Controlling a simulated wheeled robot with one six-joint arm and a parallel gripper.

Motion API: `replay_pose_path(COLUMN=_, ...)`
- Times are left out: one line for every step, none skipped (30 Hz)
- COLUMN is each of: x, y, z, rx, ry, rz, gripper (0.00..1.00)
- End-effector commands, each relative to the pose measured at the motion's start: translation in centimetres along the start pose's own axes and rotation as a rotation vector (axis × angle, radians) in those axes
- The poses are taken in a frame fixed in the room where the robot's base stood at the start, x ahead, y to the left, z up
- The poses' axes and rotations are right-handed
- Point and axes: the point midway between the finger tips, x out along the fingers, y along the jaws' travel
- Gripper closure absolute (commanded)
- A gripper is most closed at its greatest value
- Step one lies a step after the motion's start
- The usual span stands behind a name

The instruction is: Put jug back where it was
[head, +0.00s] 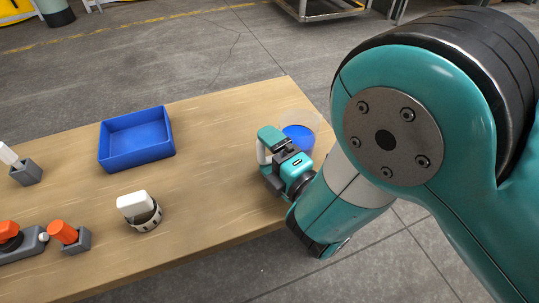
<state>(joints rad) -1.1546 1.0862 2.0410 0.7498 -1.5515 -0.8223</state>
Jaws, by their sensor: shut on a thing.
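A clear jug (299,136) with blue liquid in it is at the right end of the wooden table (215,150). My gripper (283,150) is at the jug's near left side and is shut on it. The gripper body and my arm hide the jug's lower near part and the exact place of contact. The jug looks about upright. I cannot tell whether its base touches the table.
An empty blue tray (137,140) lies at the back left. A white block-shaped piece (134,203) sits in a round slotted holder (147,220). Grey blocks with orange (63,232) and white (8,154) pieces stand at the left. The table's middle is clear.

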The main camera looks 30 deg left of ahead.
Motion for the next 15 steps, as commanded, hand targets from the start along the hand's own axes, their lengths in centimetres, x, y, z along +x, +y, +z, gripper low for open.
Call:
replay_pose_path(x=0.04, y=0.2, z=-0.01, rx=-0.002, ry=0.001, rz=0.003, gripper=0.56)
replay_pose_path(x=0.04, y=0.2, z=-0.01, rx=-0.001, ry=0.001, rz=0.003, gripper=0.56)
replay_pose_path(x=0.04, y=0.21, z=-0.01, rx=-0.001, ry=0.001, rz=0.003, gripper=0.56)
replay_pose_path(x=0.04, y=0.2, z=-0.01, rx=-0.001, ry=0.001, rz=0.002, gripper=0.56)
replay_pose_path(x=0.04, y=0.16, z=-0.01, rx=-0.001, ry=0.001, rz=0.002, gripper=0.56)
replay_pose_path(x=0.03, y=0.03, z=-0.01, rx=-0.001, ry=0.001, rz=0.002, gripper=0.56)
replay_pose_path(x=0.03, y=-0.09, z=-0.01, rx=-0.001, ry=0.001, rz=0.002, gripper=0.56)
replay_pose_path(x=0.03, y=-0.2, z=-0.01, rx=-0.001, ry=0.001, rz=0.002, gripper=0.56)
replay_pose_path(x=0.03, y=-0.32, z=-0.01, rx=-0.001, ry=0.001, rz=0.002, gripper=0.56)
replay_pose_path(x=0.0, y=-0.24, z=-0.01, rx=0.0, ry=0.0, rz=0.0, gripper=0.0)
replay_pose_path(x=0.0, y=-0.22, z=0.0, rx=0.0, ry=0.0, rz=0.0, gripper=0.0)
replay_pose_path(x=0.0, y=-0.21, z=-0.01, rx=0.0, ry=0.0, rz=0.0, gripper=0.0)
replay_pose_path(x=0.0, y=-0.22, z=-0.01, rx=0.0, ry=0.0, rz=0.0, gripper=0.0)
replay_pose_path(x=0.0, y=-0.22, z=-0.01, rx=0.0, ry=0.0, rz=0.0, gripper=0.0)
replay_pose_path(x=0.0, y=-0.22, z=-0.01, rx=0.0, ry=0.0, rz=0.0, gripper=0.0)
